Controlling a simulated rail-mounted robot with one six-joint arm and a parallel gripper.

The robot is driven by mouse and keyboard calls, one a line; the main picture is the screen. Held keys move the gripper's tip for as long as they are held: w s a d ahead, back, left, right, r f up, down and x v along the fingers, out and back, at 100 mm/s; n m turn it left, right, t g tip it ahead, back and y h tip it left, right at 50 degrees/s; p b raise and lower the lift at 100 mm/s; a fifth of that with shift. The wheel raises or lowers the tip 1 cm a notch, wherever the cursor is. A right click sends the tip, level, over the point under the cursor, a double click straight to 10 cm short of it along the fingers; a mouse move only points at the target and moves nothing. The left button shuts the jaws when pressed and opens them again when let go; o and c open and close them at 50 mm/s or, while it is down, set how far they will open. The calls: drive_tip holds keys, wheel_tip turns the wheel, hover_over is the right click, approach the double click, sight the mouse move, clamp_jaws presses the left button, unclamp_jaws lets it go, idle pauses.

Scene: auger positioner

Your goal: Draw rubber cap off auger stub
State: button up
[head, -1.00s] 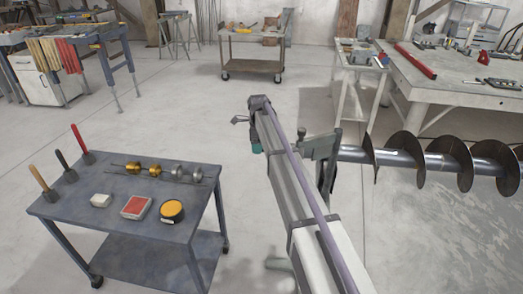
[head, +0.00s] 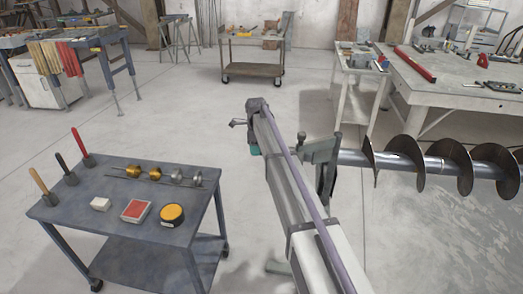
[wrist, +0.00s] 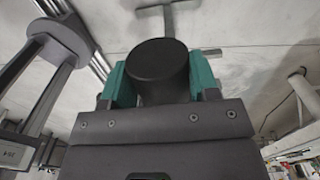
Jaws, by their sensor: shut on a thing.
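The rubber cap (wrist: 158,62) is a black cylinder in the wrist view, upright in the picture, with its flat round end showing. My gripper (wrist: 161,78) is shut on it, with one green finger on each side. In the head view my gripper (head: 254,148) shows only as a bit of green at the far end of my arm, and the cap is hidden there. The auger (head: 440,163) lies level at the right, its left end at a grey-green upright bracket (head: 322,152). My gripper is left of that end. My arm and the bracket hide the stub, and no auger shows behind the cap in the wrist view.
A grey cart (head: 128,215) at the lower left carries brushes, metal spools, a red-topped box and a yellow-topped tin. A brown cart (head: 252,68) stands at the back. A large workbench (head: 455,88) is at the upper right. The floor between is clear.

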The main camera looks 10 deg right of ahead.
drive_tip(key=w+a, duration=0.2)
drive_tip(key=a, duration=0.4)
drive_tip(key=shift+w+a, duration=0.3)
drive_tip(key=shift+a, duration=0.05)
idle(0.4)
